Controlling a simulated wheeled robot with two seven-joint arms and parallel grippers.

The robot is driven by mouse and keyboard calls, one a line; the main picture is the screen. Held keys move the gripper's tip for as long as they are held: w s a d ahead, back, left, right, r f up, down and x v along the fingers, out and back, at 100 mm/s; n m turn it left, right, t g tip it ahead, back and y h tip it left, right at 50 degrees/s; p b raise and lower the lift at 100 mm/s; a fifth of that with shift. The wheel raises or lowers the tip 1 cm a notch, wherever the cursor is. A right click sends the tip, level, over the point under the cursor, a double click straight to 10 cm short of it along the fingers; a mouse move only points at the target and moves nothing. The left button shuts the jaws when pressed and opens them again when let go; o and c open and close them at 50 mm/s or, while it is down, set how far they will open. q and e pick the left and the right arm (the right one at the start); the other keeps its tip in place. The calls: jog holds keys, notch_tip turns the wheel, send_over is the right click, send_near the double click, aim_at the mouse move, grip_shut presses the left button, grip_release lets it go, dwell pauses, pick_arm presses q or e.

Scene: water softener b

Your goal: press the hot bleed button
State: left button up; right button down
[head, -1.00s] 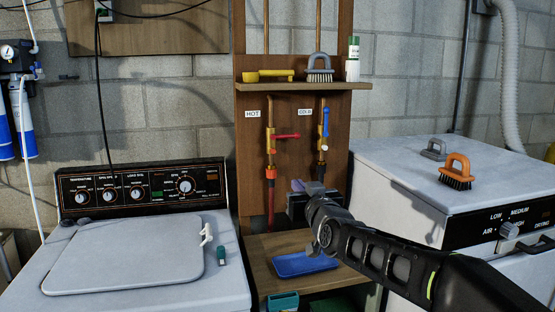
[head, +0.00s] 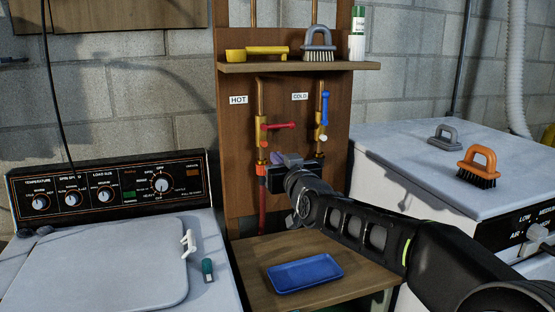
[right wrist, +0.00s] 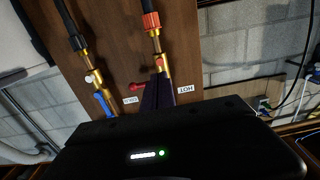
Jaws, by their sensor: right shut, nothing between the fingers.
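The hot pipe's brass valve (head: 262,136) with a red lever (head: 280,126) is on the wooden board, under the HOT label (head: 237,99). In the right wrist view, which is upside down, a small red button (right wrist: 160,62) sits on this valve, by the red lever (right wrist: 139,86). I cannot clearly make out the button in the head view. My right gripper (head: 284,158) is shut and empty, just below and right of the hot valve. In the wrist view its dark fingers (right wrist: 157,93) point at the hot pipe close to the button; contact cannot be told. My left gripper is out of view.
The cold valve with a blue lever (head: 325,107) and white button (head: 323,137) is to the right. A blue tray (head: 304,273) lies on the lower wooden top. The washer (head: 100,262) and dryer (head: 440,165) flank the board.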

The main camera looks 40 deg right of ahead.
aim_at(265, 144)
jog(key=p+x, duration=0.2)
jog(key=x, duration=0.5)
jog(key=shift+p, duration=0.4)
jog(key=shift+w+d, duration=0.2)
jog(key=shift+w, duration=0.35)
